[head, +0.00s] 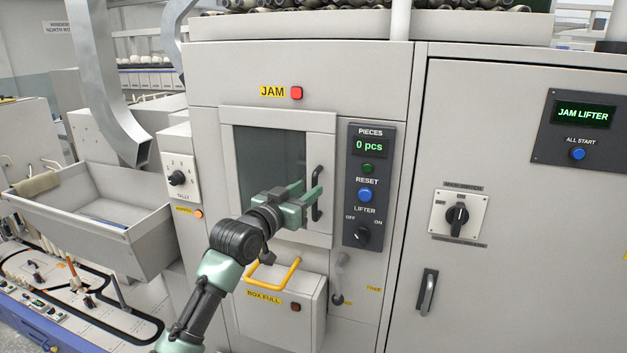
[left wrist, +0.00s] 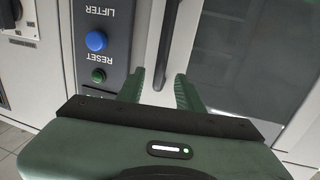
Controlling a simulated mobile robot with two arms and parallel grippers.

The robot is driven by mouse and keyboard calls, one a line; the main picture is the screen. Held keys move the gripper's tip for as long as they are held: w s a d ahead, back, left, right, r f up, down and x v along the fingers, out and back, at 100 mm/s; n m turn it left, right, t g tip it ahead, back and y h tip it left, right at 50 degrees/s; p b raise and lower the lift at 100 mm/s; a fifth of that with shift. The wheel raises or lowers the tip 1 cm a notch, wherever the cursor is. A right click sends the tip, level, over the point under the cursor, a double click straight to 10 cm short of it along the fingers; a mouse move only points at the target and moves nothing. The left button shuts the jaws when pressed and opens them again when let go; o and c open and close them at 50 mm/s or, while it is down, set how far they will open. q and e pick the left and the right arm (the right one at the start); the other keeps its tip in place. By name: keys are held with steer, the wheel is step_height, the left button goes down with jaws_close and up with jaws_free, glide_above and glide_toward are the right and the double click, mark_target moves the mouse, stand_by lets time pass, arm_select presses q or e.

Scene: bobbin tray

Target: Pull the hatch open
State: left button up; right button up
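The hatch (head: 320,140) is a pale framed door with a dark glass pane, in the middle of the machine front in the head view. It looks closed. Its black upright bar handle (head: 317,180) is on the right side of the frame. My left gripper (head: 308,192) is at the handle, its green fingers pointing right. In the left wrist view, the fingers (left wrist: 158,92) are spread, with the handle (left wrist: 169,40) showing between them and a gap visible. I cannot tell whether either finger touches it. My right gripper is in neither view.
A control panel (head: 373,150) with a blue RESET button is close right of the hatch. Below is a BOX FULL box (head: 308,315) with a yellow handle (head: 285,285). A metal chute (head: 108,75) and bin (head: 135,245) stand at left.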

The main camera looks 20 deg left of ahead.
mark_target(313, 186)
arm_select(q)
steer(key=shift+p+x, duration=0.6)
steer(key=shift+x, duration=1.6)
jaws_close()
steer(key=shift+f, duration=0.1)
